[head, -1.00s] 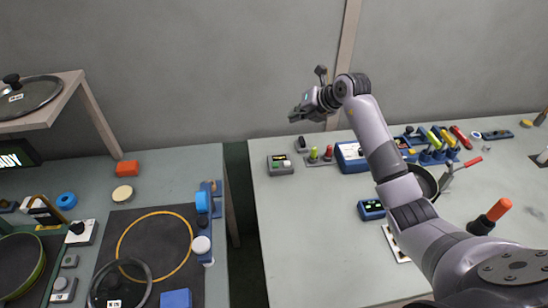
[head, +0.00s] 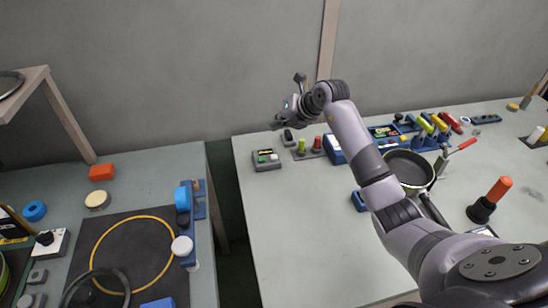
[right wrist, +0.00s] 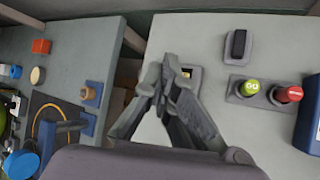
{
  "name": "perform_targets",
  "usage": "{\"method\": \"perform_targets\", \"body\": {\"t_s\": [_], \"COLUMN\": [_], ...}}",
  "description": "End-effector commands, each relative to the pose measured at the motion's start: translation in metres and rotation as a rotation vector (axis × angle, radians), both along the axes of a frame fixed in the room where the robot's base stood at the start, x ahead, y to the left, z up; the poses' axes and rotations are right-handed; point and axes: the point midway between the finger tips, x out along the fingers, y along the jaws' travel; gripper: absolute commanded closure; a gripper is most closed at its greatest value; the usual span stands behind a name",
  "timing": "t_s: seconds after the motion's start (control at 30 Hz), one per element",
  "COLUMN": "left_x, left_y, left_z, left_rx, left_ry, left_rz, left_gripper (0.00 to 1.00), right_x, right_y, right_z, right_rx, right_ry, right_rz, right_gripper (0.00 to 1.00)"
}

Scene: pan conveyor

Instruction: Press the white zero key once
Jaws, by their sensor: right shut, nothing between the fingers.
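A small grey box (head: 266,160) with a dark display and small light and green spots on its top stands at the left end of the right-hand table. The white zero key is too small to pick out surely there. My right gripper (head: 277,124) is shut and empty, and in the head view it appears above and behind the box. In the right wrist view the shut fingers (right wrist: 165,75) cover much of the box (right wrist: 196,73), whose right part shows beside them. I see no contact. My left gripper is not in view.
A dark switch on a grey base (right wrist: 238,45) and a green GO button (right wrist: 250,88) beside a red button (right wrist: 288,94) stand near the box. A blue box (head: 333,150) and a pan (head: 408,168) lie farther right. A gap separates the two tables.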

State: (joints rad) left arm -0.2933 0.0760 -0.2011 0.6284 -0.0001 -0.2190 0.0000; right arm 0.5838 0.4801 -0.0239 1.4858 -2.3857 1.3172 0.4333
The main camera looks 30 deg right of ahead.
Motion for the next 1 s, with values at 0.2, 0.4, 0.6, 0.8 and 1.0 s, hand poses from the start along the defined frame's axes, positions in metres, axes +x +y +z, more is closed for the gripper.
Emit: {"method": "perform_targets", "body": {"t_s": [0.2,0.4,0.6,0.8,1.0], "left_x": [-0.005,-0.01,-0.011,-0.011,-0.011], "left_y": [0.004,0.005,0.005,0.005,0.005], "left_z": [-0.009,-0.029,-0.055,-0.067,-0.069], "left_rx": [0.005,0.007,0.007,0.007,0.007], "left_ry": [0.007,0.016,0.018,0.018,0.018], "left_rz": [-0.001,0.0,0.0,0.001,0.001], "left_gripper": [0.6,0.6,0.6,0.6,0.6], "right_x": [0.0,0.0,0.0,0.0,0.0], "right_y": [0.0,0.001,0.001,0.0,0.0], "right_z": [-0.01,-0.033,-0.063,-0.083,-0.089], "right_rx": [0.001,0.003,0.003,-0.001,0.0], "right_ry": [0.001,0.001,0.001,0.001,0.0], "right_rz": [0.0,0.001,0.001,0.0,0.0], "right_gripper": [1.0,1.0,1.0,1.0,1.0]}}
